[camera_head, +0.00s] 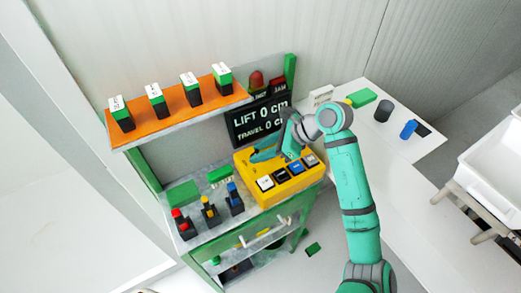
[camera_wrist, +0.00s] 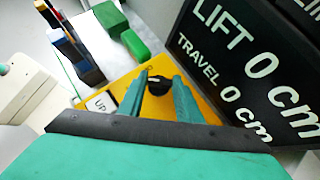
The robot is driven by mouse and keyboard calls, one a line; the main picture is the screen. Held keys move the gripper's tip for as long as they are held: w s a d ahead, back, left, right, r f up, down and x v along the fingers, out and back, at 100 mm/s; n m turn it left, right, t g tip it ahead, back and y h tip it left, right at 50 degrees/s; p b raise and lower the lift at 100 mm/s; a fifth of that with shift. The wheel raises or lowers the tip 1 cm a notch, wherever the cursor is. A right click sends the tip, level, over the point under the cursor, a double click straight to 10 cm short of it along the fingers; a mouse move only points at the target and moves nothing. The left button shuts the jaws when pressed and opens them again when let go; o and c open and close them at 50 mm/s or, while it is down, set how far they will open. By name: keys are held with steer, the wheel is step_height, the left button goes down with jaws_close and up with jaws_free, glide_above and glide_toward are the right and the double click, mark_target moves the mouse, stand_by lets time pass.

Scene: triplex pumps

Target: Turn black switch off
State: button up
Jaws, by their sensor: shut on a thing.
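The yellow control box (camera_head: 246,174) stands on the workbench, and its yellow top also shows in the wrist view (camera_wrist: 125,83). The black switch (camera_wrist: 158,82) is a dark round knob on that top in the wrist view. In the head view my gripper hides it. My gripper (camera_head: 255,156) is low over the back left of the yellow box. In the wrist view the two teal fingers of my gripper (camera_wrist: 160,90) stand on either side of the black switch and are shut on it. The switch's exact turn angle cannot be told.
A black display (camera_head: 262,122) reading LIFT 0 cm and TRAVEL 0 cm stands close behind the box. Push buttons (camera_head: 281,175), one marked UP (camera_wrist: 101,102), line the box's front. Colored switches (camera_head: 208,208) stand to the left, below an orange shelf (camera_head: 178,105).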

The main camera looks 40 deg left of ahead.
steer(key=m+t, duration=0.2)
steer(key=m, duration=0.1)
steer(key=m+t, duration=0.2)
steer(key=shift+s+r+y, duration=0.1)
steer(key=shift+s+y, duration=0.3)
steer(key=shift+s+m+t+h, duration=0.2)
steer(key=shift+m+t+h, duration=0.1)
steer(key=shift+m+t, duration=1.55)
steer(key=shift+m, duration=0.45)
steer(key=o, duration=0.8)
steer(key=shift+c, duration=0.2)
steer(key=v, duration=1)
steer(key=shift+d+r, duration=0.2)
steer(key=shift+r, duration=0.1)
